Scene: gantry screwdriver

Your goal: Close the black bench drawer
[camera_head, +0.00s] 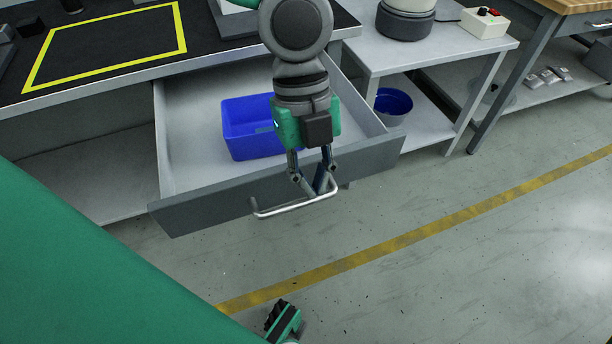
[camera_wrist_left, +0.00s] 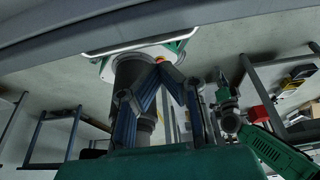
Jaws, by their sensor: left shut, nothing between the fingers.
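The bench drawer (camera_head: 215,203) is pulled well out from under the bench in the head view. It has a dark grey front and a light grey inside. Its silver bar handle (camera_head: 290,208) sticks out from the front and also shows across the top of the left wrist view (camera_wrist_left: 140,47). My left gripper (camera_head: 317,190) points down at the drawer front, just by the handle's right part. Its fingers are together and empty; whether they touch the handle I cannot tell. The fingers also show in the left wrist view (camera_wrist_left: 163,72). My right gripper's jaws cannot be made out.
A blue bin (camera_head: 245,128) sits inside the drawer. The black bench top (camera_head: 110,50) with a yellow outline is above it. A side table (camera_head: 440,60) with a lower shelf holding a blue-lined bucket (camera_head: 392,105) stands to the right. The floor before the drawer is clear.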

